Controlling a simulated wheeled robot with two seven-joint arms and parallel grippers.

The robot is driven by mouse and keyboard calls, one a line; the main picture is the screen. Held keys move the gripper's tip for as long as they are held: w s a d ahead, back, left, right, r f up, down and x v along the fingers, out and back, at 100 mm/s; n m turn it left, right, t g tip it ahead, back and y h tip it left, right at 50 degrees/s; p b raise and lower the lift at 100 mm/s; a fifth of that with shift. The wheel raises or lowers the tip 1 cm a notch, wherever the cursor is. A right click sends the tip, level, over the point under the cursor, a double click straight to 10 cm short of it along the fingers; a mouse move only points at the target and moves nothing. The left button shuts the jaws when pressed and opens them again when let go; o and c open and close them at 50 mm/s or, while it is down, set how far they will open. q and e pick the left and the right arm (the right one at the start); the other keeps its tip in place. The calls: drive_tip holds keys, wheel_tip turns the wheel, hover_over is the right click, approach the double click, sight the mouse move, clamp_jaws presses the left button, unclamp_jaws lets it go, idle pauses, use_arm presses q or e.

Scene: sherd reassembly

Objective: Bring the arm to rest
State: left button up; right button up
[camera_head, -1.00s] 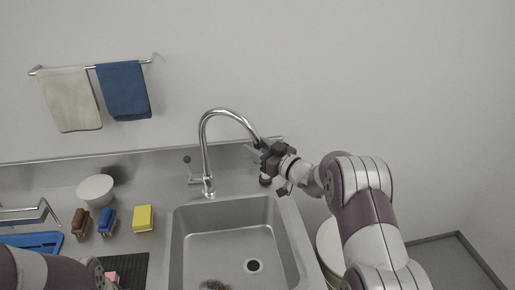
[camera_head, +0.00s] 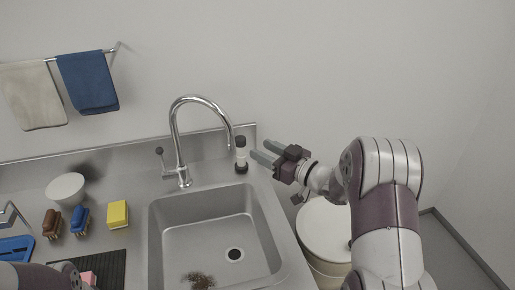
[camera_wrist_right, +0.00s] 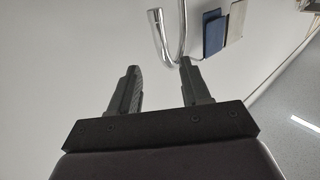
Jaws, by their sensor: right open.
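My right gripper (camera_head: 263,156) is to the right of the faucet in the head view, past the sink's right rear corner. Its two fingers point left and are apart with nothing between them. The right wrist view shows the same open, empty fingers (camera_wrist_right: 158,85). A small bottle with a dark cap and dark base (camera_head: 241,155) stands on the counter just left of the fingertips; a small gap seems to separate them. My left arm shows at the bottom left edge of the head view, but its fingers cannot be made out.
The steel sink (camera_head: 164,241) has a dark brown clump (camera_head: 199,280) in it, with the faucet (camera_head: 175,130) behind. A white bowl (camera_head: 66,187), brown brush (camera_head: 52,222), blue brush (camera_head: 79,219) and yellow sponge (camera_head: 118,213) sit left. A lidded white bin (camera_head: 325,232) stands right.

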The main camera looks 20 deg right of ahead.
idle(0.3)
drive_tip(key=s+d+f+m+g+h, duration=0.2)
drive_tip(key=d+f+m+g+h, duration=0.15)
drive_tip(key=d+f+h, duration=0.45)
drive_tip(key=s+f+m+g+h, duration=0.2)
drive_tip(key=s+f+g, duration=0.1)
drive_tip(key=s+f, duration=0.25)
drive_tip(key=s+a+r+g, duration=0.1)
drive_tip(key=s+a+g, duration=0.2)
drive_tip(key=s+a, duration=0.4)
drive_tip(key=s+a+r+g+p, duration=0.1)
drive_tip(key=s+a+g, duration=0.3)
drive_tip(key=s+a, duration=0.3)
drive_tip(key=s, duration=0.4)
drive_tip(key=shift+s+y, duration=0.4)
drive_tip(key=shift+r+m+g, duration=0.1)
drive_tip(key=shift+m+g, duration=0.15)
